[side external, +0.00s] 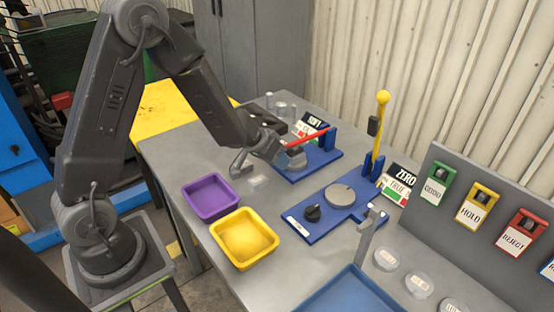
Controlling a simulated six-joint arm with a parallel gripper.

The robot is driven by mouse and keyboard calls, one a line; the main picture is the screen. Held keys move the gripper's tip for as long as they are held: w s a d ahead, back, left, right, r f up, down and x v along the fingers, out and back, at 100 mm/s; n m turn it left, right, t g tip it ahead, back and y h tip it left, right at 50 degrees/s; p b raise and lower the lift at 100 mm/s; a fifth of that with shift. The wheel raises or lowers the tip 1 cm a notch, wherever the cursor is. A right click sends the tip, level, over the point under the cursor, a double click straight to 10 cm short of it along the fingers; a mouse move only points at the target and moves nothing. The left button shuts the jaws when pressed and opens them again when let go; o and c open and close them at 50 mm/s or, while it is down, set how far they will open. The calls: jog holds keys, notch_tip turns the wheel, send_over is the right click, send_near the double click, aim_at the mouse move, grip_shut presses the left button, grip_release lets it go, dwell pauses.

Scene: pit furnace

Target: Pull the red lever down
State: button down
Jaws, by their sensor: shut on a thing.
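The red lever (309,137) is a thin red bar on a blue base (318,160) at the back middle of the grey table. It leans far over, close to horizontal, with its pivot end at the blue bracket on the right. My gripper (283,152) is at the lever's left, free end and is shut on it. The fingers hide that end of the lever.
Purple (209,197) and yellow (244,238) trays are at the front left. Labelled boxes, including a green one (437,183), line the right panel.

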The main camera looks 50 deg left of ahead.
jog(key=shift+s+a+f+g, duration=0.3)
jog(key=shift+s+a+f, duration=0.25)
jog(key=shift+s+f, duration=0.1)
jog(key=c, duration=1.1)
grip_release()
jog(key=o, duration=0.3)
jog(key=shift+w, duration=0.15)
jog(key=shift+a, duration=0.1)
jog(key=shift+d+v, duration=0.1)
jog(key=shift+v, duration=3.35)
jog(key=shift+d+v, duration=0.15)
jog(key=shift+v, duration=3.35)
